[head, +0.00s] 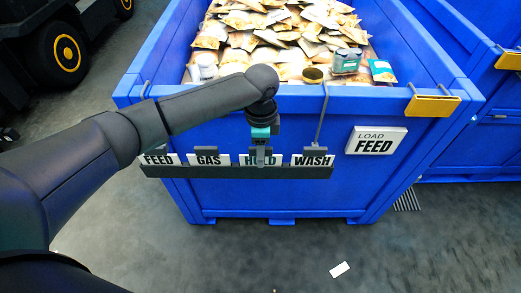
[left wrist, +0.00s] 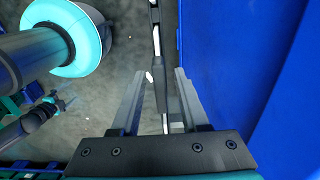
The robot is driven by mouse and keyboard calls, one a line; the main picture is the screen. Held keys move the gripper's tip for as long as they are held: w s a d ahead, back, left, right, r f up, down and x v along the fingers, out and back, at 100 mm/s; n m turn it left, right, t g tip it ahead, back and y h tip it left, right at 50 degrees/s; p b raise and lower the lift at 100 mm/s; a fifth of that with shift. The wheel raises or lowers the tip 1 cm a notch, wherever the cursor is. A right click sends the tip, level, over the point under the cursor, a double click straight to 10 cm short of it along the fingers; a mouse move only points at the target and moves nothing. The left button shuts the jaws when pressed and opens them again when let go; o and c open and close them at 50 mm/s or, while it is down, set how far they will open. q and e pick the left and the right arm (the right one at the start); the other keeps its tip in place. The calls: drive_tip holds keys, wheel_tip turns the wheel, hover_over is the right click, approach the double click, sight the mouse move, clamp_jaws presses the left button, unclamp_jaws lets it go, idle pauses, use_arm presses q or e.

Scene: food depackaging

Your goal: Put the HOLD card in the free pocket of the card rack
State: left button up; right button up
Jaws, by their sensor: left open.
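The dark card rack (head: 180,171) hangs on the front of the blue bin and shows FEED, GAS, HOLD and WASH cards from left to right. The HOLD card (head: 273,160) stands in the rack, partly hidden by my left gripper (head: 261,160). In the left wrist view my left gripper (left wrist: 160,75) is open, its fingers on either side of the rack (left wrist: 157,50) and a thin white card edge. No empty pocket can be made out. A small dark part that looks like my right gripper (left wrist: 58,104) shows far off, too small to read.
The blue bin (head: 235,205) is full of food pouches (head: 270,40), with a few containers near its front rim. A LOAD FEED sign (head: 375,140) is to the rack's right. A small white piece (head: 340,269) lies on the clear floor. A vehicle (head: 60,55) stands at upper left.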

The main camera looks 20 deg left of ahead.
use_arm(q)
wheel_tip(320, 180, up, 6)
drive_tip(key=shift+f+p, duration=0.25)
drive_tip(key=shift+p, duration=0.65)
wheel_tip(320, 180, up, 6)
drive_tip(key=shift+p, duration=0.8)
drive_tip(key=shift+r, duration=0.45)
use_arm(e)
drive_tip(key=shift+g, duration=0.3)
drive_tip(key=s+a+r, duration=0.2)
drive_tip(key=r, duration=0.1)
drive_tip(key=shift+s+a+r, duration=0.1)
drive_tip(key=shift+s+r, duration=0.05)
drive_tip(key=shift+s, duration=0.2)
drive_tip(key=shift+w+d, duration=0.15)
drive_tip(key=shift+d, duration=0.2)
